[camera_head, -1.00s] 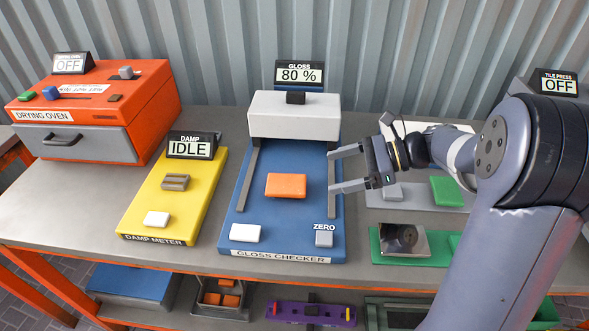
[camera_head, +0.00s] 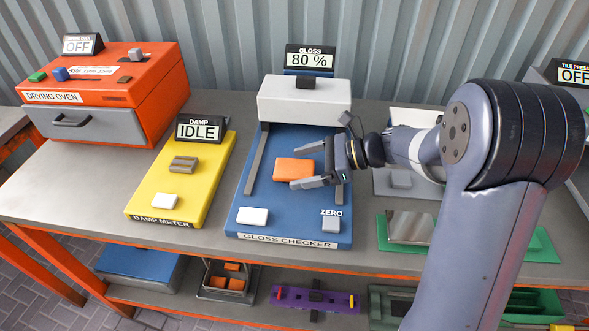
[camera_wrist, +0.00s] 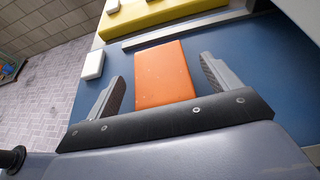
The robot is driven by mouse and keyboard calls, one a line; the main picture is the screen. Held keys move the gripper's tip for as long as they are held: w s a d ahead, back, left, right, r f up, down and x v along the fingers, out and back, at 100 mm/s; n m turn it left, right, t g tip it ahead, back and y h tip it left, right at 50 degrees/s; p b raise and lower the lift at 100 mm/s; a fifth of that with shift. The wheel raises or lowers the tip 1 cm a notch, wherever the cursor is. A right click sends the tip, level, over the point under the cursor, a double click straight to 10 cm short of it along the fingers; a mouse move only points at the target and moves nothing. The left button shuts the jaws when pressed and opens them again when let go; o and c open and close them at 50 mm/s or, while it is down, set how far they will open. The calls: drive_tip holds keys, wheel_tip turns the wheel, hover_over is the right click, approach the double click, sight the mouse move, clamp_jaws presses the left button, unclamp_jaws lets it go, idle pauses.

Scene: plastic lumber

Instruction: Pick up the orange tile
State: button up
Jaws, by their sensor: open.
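The orange tile (camera_head: 294,169) lies flat on the blue gloss checker (camera_head: 262,213), between its two grey rails. My gripper (camera_head: 296,164) is open at the tile's right side, with its fingers pointing left. In the wrist view the tile (camera_wrist: 164,75) shows between the two open fingers of my gripper (camera_wrist: 160,85), with gaps on both sides. The tile's near end comes close to the gripper's dark palm bar. I cannot tell from the frames whether the fingers are at the tile's height.
The white gloss head (camera_head: 304,98) stands behind the tile, under a display reading 80 %. A white button (camera_head: 252,216) and the grey ZERO button (camera_head: 331,224) sit at the checker's front. The yellow damp meter (camera_head: 205,190) and orange drying oven (camera_head: 150,95) stand to the left.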

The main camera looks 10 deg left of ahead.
drive_tip(key=shift+r, duration=0.1)
drive_tip(key=c, duration=1.2)
